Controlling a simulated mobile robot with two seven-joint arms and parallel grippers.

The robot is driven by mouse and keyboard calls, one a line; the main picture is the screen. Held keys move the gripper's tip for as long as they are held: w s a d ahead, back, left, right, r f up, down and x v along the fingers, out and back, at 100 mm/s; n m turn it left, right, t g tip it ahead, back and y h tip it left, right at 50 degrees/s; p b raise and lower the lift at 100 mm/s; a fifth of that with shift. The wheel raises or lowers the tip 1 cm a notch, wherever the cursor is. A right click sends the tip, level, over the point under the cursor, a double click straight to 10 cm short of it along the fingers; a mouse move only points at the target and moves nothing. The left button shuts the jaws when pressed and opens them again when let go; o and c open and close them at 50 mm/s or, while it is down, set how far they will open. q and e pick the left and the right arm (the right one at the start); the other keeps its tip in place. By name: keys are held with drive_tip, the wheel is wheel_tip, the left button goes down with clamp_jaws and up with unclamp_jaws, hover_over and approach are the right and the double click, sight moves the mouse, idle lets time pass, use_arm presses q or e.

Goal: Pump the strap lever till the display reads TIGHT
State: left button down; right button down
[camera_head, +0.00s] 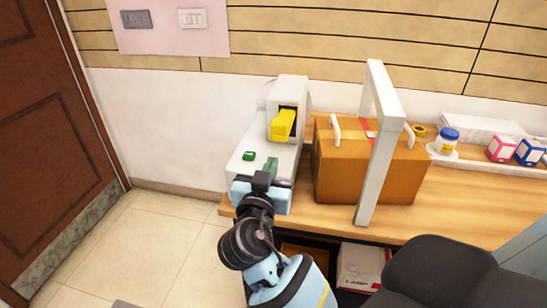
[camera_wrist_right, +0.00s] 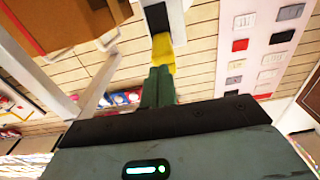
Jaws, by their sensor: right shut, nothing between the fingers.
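The strap machine (camera_head: 295,92) is a pale grey box on the left end of the wooden bench. Its yellow lever (camera_head: 283,124) sticks out of a dark upright slot. The lever also shows in the right wrist view (camera_wrist_right: 162,50), straight beyond my fingertips. My right gripper (camera_head: 271,165) is shut and empty, its green fingers just below and in front of the lever. I cannot tell whether they touch it. A small green part (camera_head: 248,156) sits on the machine's top, left of my gripper. No readable display text shows. My left gripper is not in view.
A brown carton (camera_head: 340,178) stands under a white arch (camera_head: 383,100), right of the machine. A jar (camera_head: 448,140) and small pink (camera_head: 502,148) and blue boxes (camera_head: 530,152) stand farther right. A dark chair back (camera_head: 440,270) is at the front right. Open floor lies left.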

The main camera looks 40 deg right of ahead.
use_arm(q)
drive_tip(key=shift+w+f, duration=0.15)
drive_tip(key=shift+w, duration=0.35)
use_arm(e)
drive_tip(key=v, duration=0.3)
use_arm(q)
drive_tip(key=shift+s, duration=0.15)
